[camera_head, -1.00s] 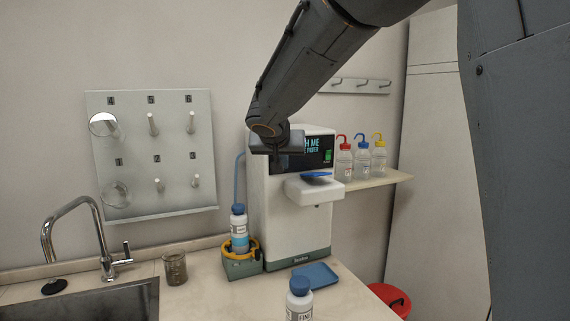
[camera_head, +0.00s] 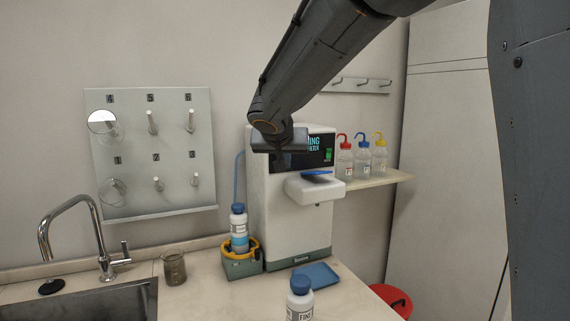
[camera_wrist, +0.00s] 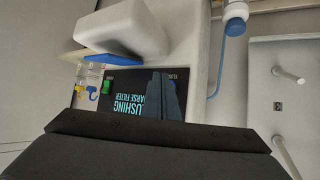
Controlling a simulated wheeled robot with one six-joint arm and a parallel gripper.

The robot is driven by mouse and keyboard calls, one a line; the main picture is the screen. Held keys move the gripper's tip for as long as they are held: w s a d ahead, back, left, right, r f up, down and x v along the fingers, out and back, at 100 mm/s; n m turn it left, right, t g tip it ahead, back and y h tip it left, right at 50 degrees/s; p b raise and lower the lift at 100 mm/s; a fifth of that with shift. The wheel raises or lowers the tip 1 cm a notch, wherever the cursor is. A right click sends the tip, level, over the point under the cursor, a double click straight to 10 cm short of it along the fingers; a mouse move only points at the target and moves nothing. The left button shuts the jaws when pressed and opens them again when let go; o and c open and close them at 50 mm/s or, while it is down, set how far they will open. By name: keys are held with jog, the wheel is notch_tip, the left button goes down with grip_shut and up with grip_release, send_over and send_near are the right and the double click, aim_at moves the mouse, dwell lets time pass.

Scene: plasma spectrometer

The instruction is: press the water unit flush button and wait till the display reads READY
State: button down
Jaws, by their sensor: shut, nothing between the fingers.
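The water unit (camera_head: 295,225) is a white box on the counter with a dark display (camera_head: 313,153) on its upper front. In the wrist view the display (camera_wrist: 133,110) shows cyan text, partly cut off, reading "LUSHING" and "ARSE FILTER". A green patch (camera_wrist: 107,87) sits on the panel. My gripper (camera_head: 283,145) is in front of the panel's left part. Its shut fingers (camera_wrist: 167,80) show dark against the panel, beside a small label. The flush button itself is hidden behind them; I cannot tell whether they touch it.
A bottle (camera_head: 239,230) in a green holder (camera_head: 242,265) stands left of the unit. A white bottle (camera_head: 300,300) and blue tray (camera_head: 318,274) are in front. A beaker (camera_head: 174,268) and sink (camera_head: 95,300) lie left. Wash bottles (camera_head: 362,160) stand on a right shelf.

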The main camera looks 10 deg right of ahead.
jog(key=s+b, duration=0.1)
jog(key=s, duration=0.1)
jog(key=s+d+b, duration=0.1)
jog(key=s, duration=0.2)
dwell(0.6)
dwell(0.4)
